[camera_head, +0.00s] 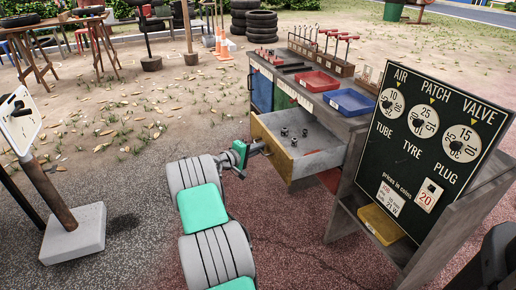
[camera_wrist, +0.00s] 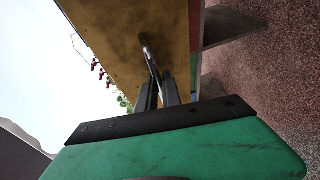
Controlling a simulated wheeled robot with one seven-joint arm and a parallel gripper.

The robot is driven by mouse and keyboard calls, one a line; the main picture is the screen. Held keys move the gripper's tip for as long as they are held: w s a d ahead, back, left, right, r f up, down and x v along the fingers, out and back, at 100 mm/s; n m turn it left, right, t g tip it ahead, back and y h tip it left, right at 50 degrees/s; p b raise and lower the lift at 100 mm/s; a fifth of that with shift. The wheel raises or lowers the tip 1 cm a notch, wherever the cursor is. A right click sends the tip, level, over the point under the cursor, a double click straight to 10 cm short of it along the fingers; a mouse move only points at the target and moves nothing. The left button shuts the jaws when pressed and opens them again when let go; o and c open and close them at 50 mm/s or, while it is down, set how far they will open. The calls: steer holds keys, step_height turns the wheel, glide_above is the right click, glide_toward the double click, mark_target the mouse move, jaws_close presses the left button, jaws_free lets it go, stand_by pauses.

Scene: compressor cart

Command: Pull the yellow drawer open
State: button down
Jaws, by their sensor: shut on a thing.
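The yellow drawer (camera_head: 297,145) stands pulled out of the cart in the head view, its inside showing with several small metal parts on its floor. Its yellow front (camera_wrist: 125,35) fills the upper middle of the wrist view, with a metal bar handle (camera_wrist: 150,58) on it. My gripper (camera_head: 262,147) is at the drawer front in the head view. In the wrist view my gripper's two dark fingers (camera_wrist: 157,92) are closed around the handle. The far end of the drawer is hidden inside the cart.
The cart (camera_head: 345,120) carries red and blue trays (camera_head: 350,101) on top. A price board (camera_head: 435,145) stands at the right. A signpost on a pale block (camera_head: 75,235) stands at the left. The paving left of the drawer is clear.

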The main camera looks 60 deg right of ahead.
steer(key=shift+w, duration=0.1)
steer(key=c, duration=1.8)
jaws_free()
steer(key=p+v, duration=0.2)
steer(key=v, duration=0.5)
steer(key=shift+a+r, duration=0.1)
steer(key=shift+a, duration=0.3)
steer(key=shift+r+p, duration=0.1)
steer(key=shift+p, duration=0.2)
